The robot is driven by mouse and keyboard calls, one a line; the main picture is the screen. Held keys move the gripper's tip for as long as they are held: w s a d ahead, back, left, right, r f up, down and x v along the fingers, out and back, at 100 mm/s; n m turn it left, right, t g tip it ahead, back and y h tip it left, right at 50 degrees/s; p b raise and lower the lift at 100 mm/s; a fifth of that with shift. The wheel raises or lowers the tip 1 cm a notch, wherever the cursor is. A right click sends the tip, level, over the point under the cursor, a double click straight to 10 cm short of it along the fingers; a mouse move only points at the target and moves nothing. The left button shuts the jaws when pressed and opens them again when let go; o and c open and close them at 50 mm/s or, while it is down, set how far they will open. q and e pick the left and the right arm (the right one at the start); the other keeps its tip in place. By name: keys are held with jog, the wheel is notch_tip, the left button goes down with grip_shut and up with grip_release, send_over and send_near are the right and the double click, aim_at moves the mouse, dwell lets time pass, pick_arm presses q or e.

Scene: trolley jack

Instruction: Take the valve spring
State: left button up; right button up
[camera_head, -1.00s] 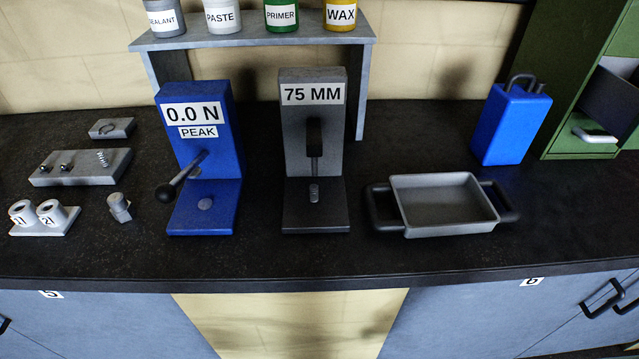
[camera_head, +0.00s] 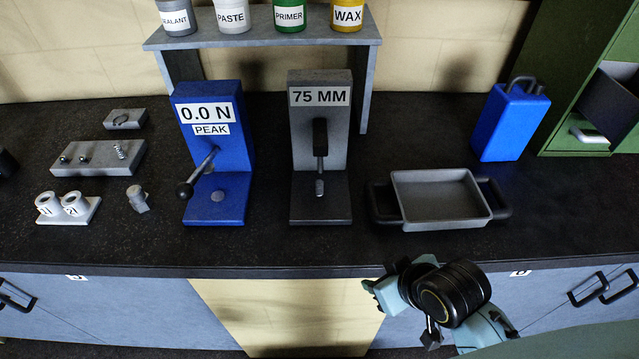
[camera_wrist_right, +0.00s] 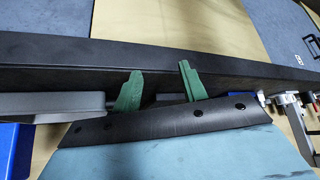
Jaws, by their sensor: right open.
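The valve spring (camera_head: 121,149) is a small light coil standing at the right end of a grey block (camera_head: 70,169) at the left of the bench. My right gripper (camera_wrist_right: 158,86) shows in the right wrist view with two green fingers apart and nothing between them. In the head view, my right wrist (camera_head: 440,290) is low in front of the bench's front edge, right of centre and far from the spring. Its fingertips are hard to make out there. My left gripper is in neither view.
A holder (camera_head: 88,212) with two numbered cups and a small fitting (camera_head: 137,198) sit before the block.

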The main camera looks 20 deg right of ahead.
aim_at(322, 186)
jog(key=w+a+r+n+t+y, duration=0.1)
jog(key=w+r+t+y, duration=0.1)
jog(key=w+r+t, duration=0.3)
jog(key=w+r+t+y, duration=0.1)
jog(key=w+r, duration=0.1)
jog(key=w, duration=0.6)
jog(key=x, duration=0.6)
jog(key=shift+w+a, duration=0.2)
jog(key=shift+w, duration=0.05)
jog(key=shift+x, duration=3.05)
jog(key=shift+d, duration=0.1)
grip_shut()
